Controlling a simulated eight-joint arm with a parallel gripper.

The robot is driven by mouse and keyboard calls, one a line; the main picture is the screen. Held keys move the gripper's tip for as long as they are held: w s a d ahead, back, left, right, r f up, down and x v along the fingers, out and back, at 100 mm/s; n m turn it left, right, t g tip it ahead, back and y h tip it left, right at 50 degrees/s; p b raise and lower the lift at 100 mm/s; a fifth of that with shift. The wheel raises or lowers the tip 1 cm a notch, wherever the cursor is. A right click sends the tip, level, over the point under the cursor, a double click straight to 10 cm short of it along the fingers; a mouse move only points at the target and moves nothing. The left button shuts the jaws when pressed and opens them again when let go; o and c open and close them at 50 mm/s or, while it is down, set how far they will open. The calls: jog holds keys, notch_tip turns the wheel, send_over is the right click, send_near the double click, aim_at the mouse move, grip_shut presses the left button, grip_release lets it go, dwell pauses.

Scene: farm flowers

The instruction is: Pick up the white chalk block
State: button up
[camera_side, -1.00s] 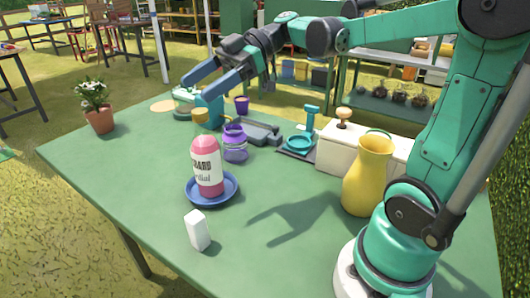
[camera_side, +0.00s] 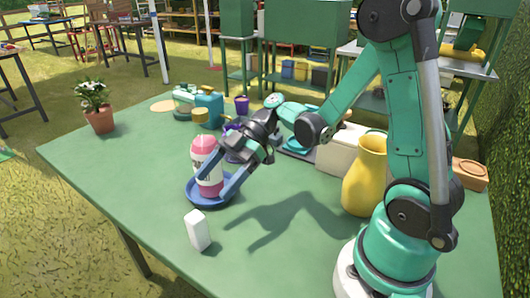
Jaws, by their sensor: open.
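The white chalk block (camera_side: 198,230) stands upright on the green table near its front edge, in front of the blue saucer. My gripper (camera_side: 211,182) is open, with its blue fingers pointing down and left. In the picture the fingers overlap the pink bottle (camera_side: 205,150) and the saucer; I cannot tell whether they touch them. The gripper is above and behind the chalk block, apart from it, and holds nothing that I can see.
The pink bottle stands on the blue saucer (camera_side: 195,199). A yellow vase (camera_side: 366,178) stands to the right, by my base. A potted flower (camera_side: 97,105) stands at the left. The green table (camera_side: 130,160) is bare left of the saucer and around the chalk.

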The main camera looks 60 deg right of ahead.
aim_at(198, 214)
jog(key=f, duration=0.2)
jog(key=shift+a+f, duration=0.3)
jog(key=x, duration=0.5)
grip_shut()
